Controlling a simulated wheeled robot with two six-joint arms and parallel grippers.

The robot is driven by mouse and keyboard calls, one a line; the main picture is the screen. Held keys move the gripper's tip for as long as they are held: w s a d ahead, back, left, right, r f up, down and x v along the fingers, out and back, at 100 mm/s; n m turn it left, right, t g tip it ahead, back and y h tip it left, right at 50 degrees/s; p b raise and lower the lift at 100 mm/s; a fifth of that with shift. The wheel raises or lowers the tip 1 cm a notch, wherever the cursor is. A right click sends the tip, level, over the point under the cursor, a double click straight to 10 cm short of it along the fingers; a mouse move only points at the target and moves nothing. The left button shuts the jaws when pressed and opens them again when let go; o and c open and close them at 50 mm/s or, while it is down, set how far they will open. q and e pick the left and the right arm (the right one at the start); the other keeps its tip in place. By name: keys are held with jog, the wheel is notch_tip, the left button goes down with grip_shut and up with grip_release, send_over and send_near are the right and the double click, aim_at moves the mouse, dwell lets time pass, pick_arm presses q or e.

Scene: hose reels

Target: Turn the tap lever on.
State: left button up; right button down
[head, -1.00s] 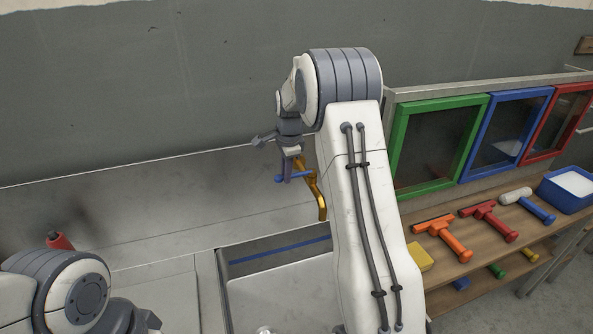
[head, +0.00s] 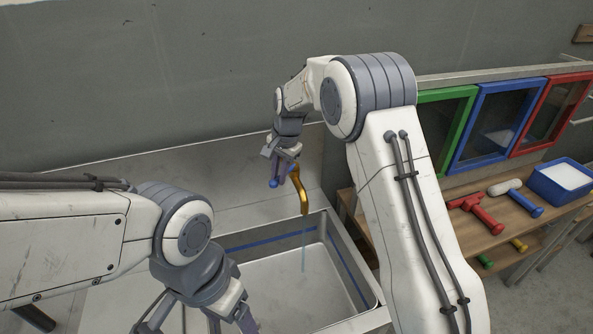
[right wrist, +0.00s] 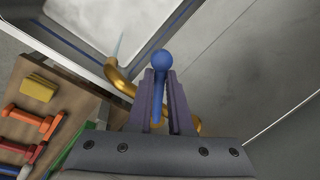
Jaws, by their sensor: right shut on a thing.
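The golden tap (head: 303,193) stands behind the sink, its spout curving down over the basin. My right gripper (head: 281,171) is shut on its blue lever (head: 274,183). In the right wrist view, the lever's blue ball end (right wrist: 161,60) sticks out past the two fingers of the right gripper (right wrist: 160,84), beside the golden spout (right wrist: 121,82). A thin pale stream of water (head: 304,250) falls from the spout into the sink (head: 345,270). My left gripper (head: 197,318) is low at the left, cut by the bottom edge, so its fingertips are hidden.
A wooden shelf (head: 535,186) at the right holds red and blue tools and a blue tub (head: 563,183). Green, blue and red framed panels (head: 497,125) stand behind it. A yellow block (right wrist: 38,88) shows in the right wrist view. The grey wall is close behind the tap.

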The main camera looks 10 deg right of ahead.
jog(key=shift+r, duration=0.1)
dwell(0.3)
jog(key=c, duration=0.8)
grip_release()
jog(key=shift+c, duration=0.2)
jog(key=shift+d+r, duration=0.1)
jog(key=shift+r, duration=0.25)
notch_tip(320, 180, up, 10)
jog(key=s+d+b, duration=0.1)
jog(key=b, duration=0.1)
jog(key=shift+s+d+f, duration=0.15)
jog(key=shift+d+f, duration=0.05)
jog(key=shift+f, duration=0.05)
